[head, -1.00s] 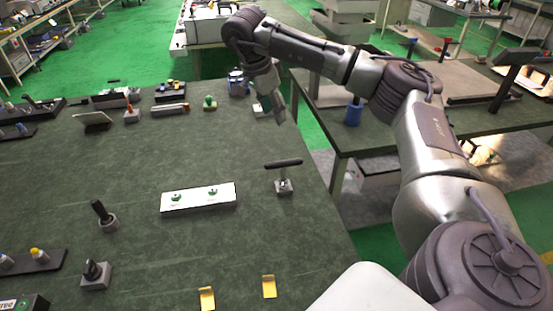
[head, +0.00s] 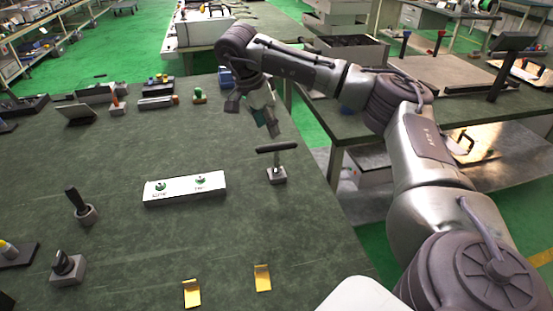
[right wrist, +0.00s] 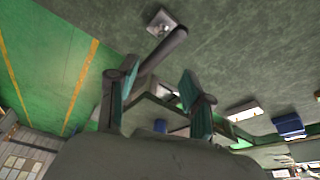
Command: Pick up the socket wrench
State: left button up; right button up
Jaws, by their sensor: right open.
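The socket wrench (head: 283,147) looks like a dark T-handled tool. It stands upright in a small grey block (head: 276,175) on the green table, right of centre in the head view. In the right wrist view its dark bar (right wrist: 167,48) runs slantwise beyond the fingers, with the block (right wrist: 160,21) above. My right gripper (head: 252,113) is open and empty, above the table and behind the wrench in the head view. Its spread fingers (right wrist: 156,98) also show in the right wrist view, with no contact on the wrench visible. My left gripper is out of view.
Two gold brackets (head: 192,292) (head: 262,278) are near the front. A dark knob on a block (head: 67,266) and a black-handled piece (head: 82,206) stand at the left. Bare table surrounds the wrench.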

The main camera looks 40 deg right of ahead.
aim_at(279, 157)
jog(key=p+x, duration=0.1)
jog(key=x, duration=1.2)
jog(key=shift+d, duration=0.1)
grip_shut()
